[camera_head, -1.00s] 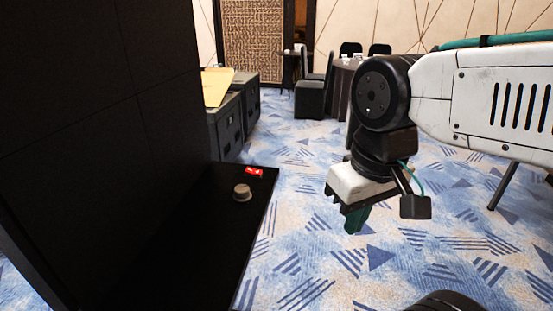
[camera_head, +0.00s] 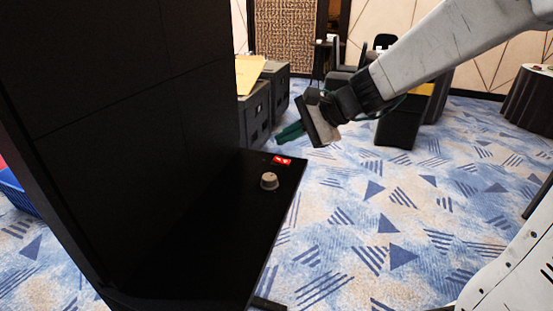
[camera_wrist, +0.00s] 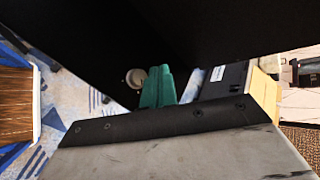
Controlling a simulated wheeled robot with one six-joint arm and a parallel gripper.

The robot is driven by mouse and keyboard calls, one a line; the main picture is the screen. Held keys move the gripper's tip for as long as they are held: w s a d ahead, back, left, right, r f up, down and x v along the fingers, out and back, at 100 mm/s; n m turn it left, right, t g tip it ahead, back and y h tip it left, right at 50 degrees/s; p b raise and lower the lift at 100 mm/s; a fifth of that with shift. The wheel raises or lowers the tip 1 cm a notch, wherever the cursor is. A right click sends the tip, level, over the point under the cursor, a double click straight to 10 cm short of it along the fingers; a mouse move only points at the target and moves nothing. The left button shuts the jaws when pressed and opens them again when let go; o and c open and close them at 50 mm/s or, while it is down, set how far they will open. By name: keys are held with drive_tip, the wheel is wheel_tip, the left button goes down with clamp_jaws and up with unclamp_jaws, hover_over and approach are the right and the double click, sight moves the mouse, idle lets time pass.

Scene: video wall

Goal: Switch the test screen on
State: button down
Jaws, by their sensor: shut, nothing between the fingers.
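The test screen (camera_head: 130,85) is a tall dark panel at the left of the head view, with no picture lit on the part I see. A black ledge (camera_head: 190,235) juts from its foot. On the ledge's far right corner sit a red switch (camera_head: 283,161) with a white mark and a grey round knob (camera_head: 269,181). My gripper (camera_head: 287,134) has green fingers, shut and empty, above and beyond the red switch, apart from it. In the wrist view the green fingers (camera_wrist: 158,88) show beside the knob (camera_wrist: 135,77); the red switch is not visible there.
Dark cases (camera_head: 262,105) with a yellow sheet (camera_head: 249,74) on top stand behind the ledge. Chairs and tables stand farther back. A blue container (camera_head: 17,190) is at the left edge. Patterned carpet (camera_head: 380,215) right of the ledge is open.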

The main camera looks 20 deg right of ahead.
sight(283, 161)
drive_tip(key=w+d+f+m+t, duration=0.2)
drive_tip(key=w+d+m, duration=0.4)
drive_tip(key=w, duration=0.4)
drive_tip(key=shift+w+f+m+t+h, duration=0.25)
drive_tip(key=shift+f+m+t+h, duration=0.15)
drive_tip(key=shift+m+t, duration=0.4)
drive_tip(key=shift+w+a+f, duration=0.25)
drive_tip(key=shift+a+f, duration=0.1)
drive_tip(key=shift+f, duration=1.05)
drive_tip(key=shift+w+a+f, duration=0.3)
drive_tip(key=shift+a+f, duration=0.1)
drive_tip(key=shift+f, duration=0.95)
drive_tip(key=shift+w+a+f, duration=0.25)
drive_tip(key=shift+a+f, duration=0.1)
drive_tip(key=shift+f, duration=1.05)
drive_tip(key=shift+a+f, duration=0.1)
drive_tip(key=shift+f, duration=0.3)
drive_tip(key=shift+w+a+f, duration=0.1)
drive_tip(key=shift+w+f, duration=0.05)
drive_tip(key=shift+f, duration=0.2)
drive_tip(key=shift+r, duration=0.1)
drive_tip(key=shift+d+r, duration=0.2)
drive_tip(key=shift+r, duration=0.5)
